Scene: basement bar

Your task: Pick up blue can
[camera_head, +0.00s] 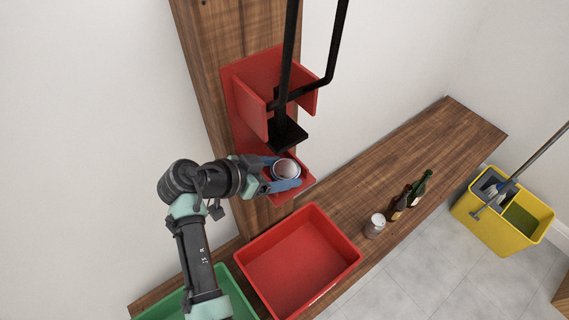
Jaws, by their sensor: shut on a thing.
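The blue can (286,168) is seen from above, its pale round top showing between my gripper's fingers. My gripper (284,176) is shut on the can, one finger on each side. The can is over the red base plate (304,187) of a red holder with a black lever. I cannot tell whether the can touches that plate, and most of its side is hidden.
The black lever press (287,136) stands just behind the can. A red bin (350,255) and a green bin (160,308) are below. A white can (375,226) and bottles (420,188) stand on the wooden counter (450,130). A yellow mop bucket (500,235) is at right.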

